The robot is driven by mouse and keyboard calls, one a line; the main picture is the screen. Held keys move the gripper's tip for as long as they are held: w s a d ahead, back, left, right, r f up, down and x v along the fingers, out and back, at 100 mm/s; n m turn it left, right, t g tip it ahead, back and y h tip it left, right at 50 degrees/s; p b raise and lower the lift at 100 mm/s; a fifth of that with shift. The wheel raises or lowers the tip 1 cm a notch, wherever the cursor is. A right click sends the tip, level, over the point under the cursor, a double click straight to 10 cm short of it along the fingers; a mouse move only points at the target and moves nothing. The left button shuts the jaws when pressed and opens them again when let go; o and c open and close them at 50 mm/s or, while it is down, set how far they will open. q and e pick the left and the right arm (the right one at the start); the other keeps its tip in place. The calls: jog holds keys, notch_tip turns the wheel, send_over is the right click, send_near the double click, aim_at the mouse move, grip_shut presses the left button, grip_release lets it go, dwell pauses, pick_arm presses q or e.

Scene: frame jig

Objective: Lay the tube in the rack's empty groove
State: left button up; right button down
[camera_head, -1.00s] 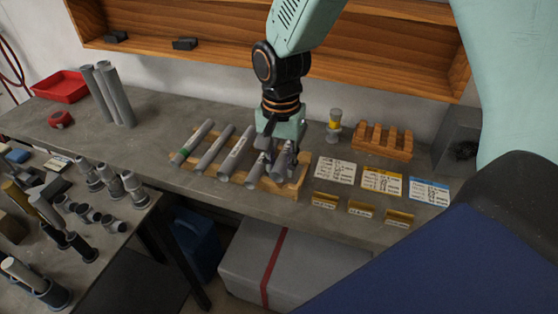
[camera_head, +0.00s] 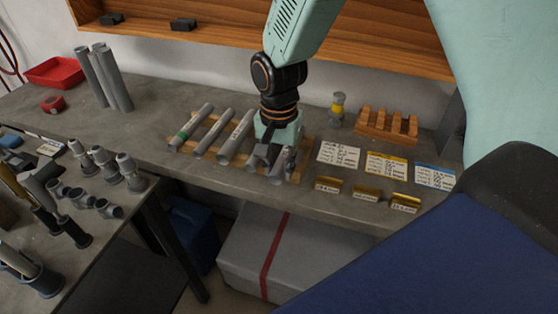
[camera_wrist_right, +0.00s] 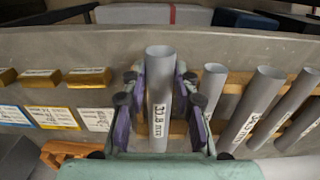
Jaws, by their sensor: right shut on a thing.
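My right gripper (camera_head: 278,160) is shut on a grey tube with a printed white label, which shows clearly between the fingers in the right wrist view (camera_wrist_right: 160,90). The gripper is at the right end of the wooden rack (camera_head: 306,150), pointing down. The held tube lies across the line of the rack, roughly along its neighbours. I cannot tell whether it touches the groove, as the gripper hides the contact. My left gripper is not in view.
Label cards (camera_head: 338,154) and small brass blocks (camera_head: 328,184) lie right of the rack. A wooden notched block (camera_head: 387,126) and a yellow-banded grey part (camera_head: 337,108) stand behind. Upright tubes (camera_head: 108,80) and a red tray (camera_head: 55,73) are at the back left.

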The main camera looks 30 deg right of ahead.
jog(key=shift+d+f, duration=0.1)
jog(key=shift+f, duration=0.15)
jog(key=shift+s+d, duration=0.1)
jog(key=c, duration=1.3)
grip_release()
jog(key=shift+a, duration=0.2)
jog(key=o, duration=0.3)
jog(key=shift+d, duration=0.15)
jog(key=shift+o, duration=0.2)
jog(key=shift+r, duration=0.1)
